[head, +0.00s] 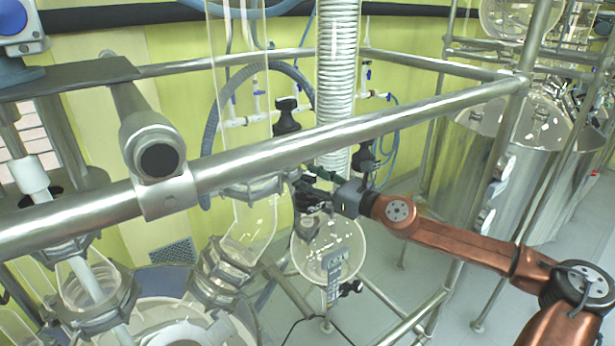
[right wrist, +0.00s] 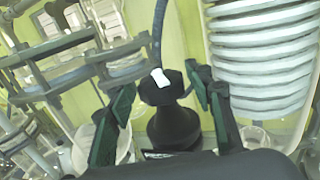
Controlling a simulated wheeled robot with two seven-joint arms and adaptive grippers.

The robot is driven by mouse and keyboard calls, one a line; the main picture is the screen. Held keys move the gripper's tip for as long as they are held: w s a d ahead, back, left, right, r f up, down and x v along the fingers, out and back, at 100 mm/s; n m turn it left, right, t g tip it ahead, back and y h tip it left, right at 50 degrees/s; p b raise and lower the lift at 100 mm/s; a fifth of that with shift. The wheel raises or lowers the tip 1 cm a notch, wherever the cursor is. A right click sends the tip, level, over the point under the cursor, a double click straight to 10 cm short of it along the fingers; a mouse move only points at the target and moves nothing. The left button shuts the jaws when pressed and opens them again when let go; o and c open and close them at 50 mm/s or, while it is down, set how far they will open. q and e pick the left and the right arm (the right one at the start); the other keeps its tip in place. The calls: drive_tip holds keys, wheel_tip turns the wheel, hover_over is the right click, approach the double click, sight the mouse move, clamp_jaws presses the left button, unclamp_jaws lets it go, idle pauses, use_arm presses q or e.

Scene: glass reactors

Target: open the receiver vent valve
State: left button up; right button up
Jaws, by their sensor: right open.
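My right gripper (head: 308,190) reaches in from the right, beyond the front metal rail and just above the round glass receiver flask (head: 328,248). In the right wrist view the gripper (right wrist: 165,105) is open, with one green-padded finger on each side. A black valve knob (right wrist: 162,88) with a white mark on top stands on a black conical body between and beyond the fingers. I see no clear contact. In the head view a black valve (head: 287,115) shows above the rail and another (head: 366,158) right of the coil; I cannot tell which the wrist view shows. My left gripper is out of view.
A metal rail (head: 270,152) crosses in front of my right gripper. A white ribbed coil (head: 337,80) stands behind it and fills the right of the wrist view. Glass tubes and clamped joints (head: 222,270) stand at left. Open floor (head: 395,290) lies at lower right.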

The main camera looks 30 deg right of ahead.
drive_tip(key=shift+m+h+b, duration=0.6)
drive_tip(key=shift+h+b, duration=0.15)
drive_tip(key=shift+h, duration=0.15)
drive_tip(key=shift+a+r+t+p, duration=0.1)
drive_tip(key=shift+r+t+p, duration=0.3)
drive_tip(key=shift+p, duration=0.35)
drive_tip(key=shift+m+h+p, duration=0.3)
drive_tip(key=shift+p, duration=0.05)
drive_tip(key=shift+f+m+h+p, duration=0.1)
drive_tip(key=shift+m+h+p, duration=0.2)
drive_tip(key=shift+h+p, duration=0.4)
drive_tip(key=m+h+p, duration=0.2)
drive_tip(key=h+p, duration=0.1)
drive_tip(key=p, duration=0.3)
drive_tip(key=shift+p, duration=0.4)
drive_tip(key=shift+m+h+p, duration=0.3)
drive_tip(key=shift+m+h, duration=0.2)
drive_tip(key=shift+h, duration=0.1)
drive_tip(key=shift+f+h, duration=0.1)
drive_tip(key=shift+h, duration=0.3)
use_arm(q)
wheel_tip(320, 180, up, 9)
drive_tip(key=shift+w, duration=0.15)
use_arm(e)
drive_tip(key=shift+f+m+h, duration=0.15)
drive_tip(key=shift+m+h, duration=0.15)
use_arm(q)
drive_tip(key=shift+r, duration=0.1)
